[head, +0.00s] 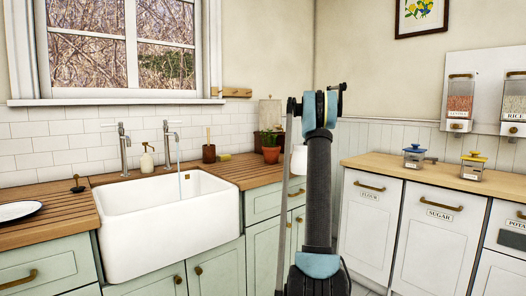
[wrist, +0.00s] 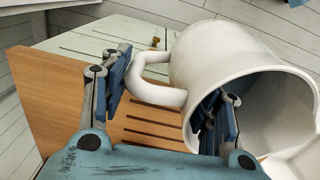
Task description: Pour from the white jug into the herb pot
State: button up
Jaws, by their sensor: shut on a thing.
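The white jug (wrist: 205,60) fills the right of the wrist view, with its handle between the two fingers of my gripper (wrist: 165,92). In the head view a small part of the jug (head: 298,160) shows just left of my arm; the arm hides the rest and my fingers. A terracotta pot with green herbs (head: 271,155) stands on the wooden counter, left of the jug and apart from it in the picture.
A white sink (head: 170,235) lies to the left, with water running from the right tap (head: 171,135). A brown utensil pot (head: 209,153), a yellow sponge (head: 224,157) and a board (head: 269,112) are near the herbs. Two lidded jars, blue (head: 414,155) and yellow (head: 473,163), stand on the right counter.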

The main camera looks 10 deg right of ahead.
aim_at(271, 152)
jog(key=z, duration=0.05)
jog(key=i, duration=1.35)
jog(key=z, duration=0.05)
